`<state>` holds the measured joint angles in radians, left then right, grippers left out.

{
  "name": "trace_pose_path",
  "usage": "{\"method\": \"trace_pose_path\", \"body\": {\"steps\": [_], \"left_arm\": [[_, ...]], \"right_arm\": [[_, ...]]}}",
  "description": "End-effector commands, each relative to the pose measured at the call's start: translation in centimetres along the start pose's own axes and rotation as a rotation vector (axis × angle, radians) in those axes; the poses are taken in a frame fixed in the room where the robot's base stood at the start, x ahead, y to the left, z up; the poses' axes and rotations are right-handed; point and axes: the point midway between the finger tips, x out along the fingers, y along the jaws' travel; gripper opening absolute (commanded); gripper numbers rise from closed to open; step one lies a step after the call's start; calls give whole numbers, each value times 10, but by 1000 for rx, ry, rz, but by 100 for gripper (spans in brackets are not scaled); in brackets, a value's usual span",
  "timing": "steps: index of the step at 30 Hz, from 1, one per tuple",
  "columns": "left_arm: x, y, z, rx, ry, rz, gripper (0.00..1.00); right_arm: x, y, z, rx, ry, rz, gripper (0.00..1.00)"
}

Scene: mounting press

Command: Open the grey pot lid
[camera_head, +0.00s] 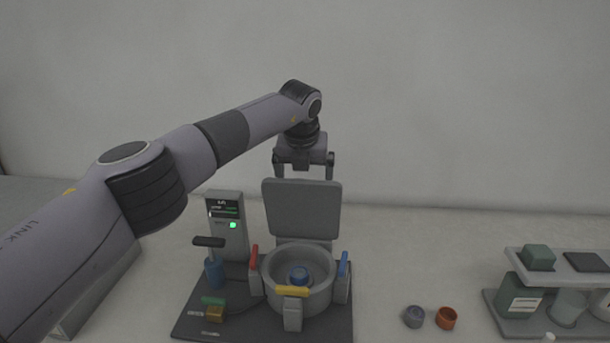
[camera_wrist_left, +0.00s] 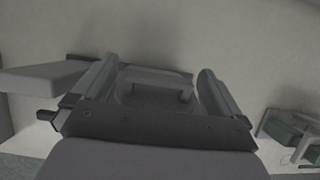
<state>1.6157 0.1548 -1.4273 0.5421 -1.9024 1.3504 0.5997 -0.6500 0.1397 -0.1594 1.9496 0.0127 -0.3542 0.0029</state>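The grey pot lid (camera_head: 301,208) stands upright at the back of the round grey pot (camera_head: 272,271), whose inside is uncovered. I see no grip on the lid. My right gripper is not in view.
Red (camera_head: 254,257), yellow (camera_head: 292,291) and blue (camera_head: 344,262) clamp handles surround the pot. A control box (camera_head: 228,213) with a green light stands left on the dark base (camera_head: 335,328). Two small cups (camera_head: 446,318) and a rack (camera_head: 510,300) are at right.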

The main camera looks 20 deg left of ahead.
Motion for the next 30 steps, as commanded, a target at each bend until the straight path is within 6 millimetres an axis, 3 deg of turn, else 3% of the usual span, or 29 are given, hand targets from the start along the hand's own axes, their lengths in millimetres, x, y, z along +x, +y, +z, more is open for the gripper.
{"method": "trace_pose_path", "body": {"steps": [8, 21, 30], "left_arm": [[-5, -1, -2, 2, 6, -2, 100], [-65, 0, 0, -1, 2, -1, 100], [-70, 0, 0, 0, 4, 0, 100]], "right_arm": [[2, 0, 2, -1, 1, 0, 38], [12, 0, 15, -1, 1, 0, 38], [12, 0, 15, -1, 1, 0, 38]]}}
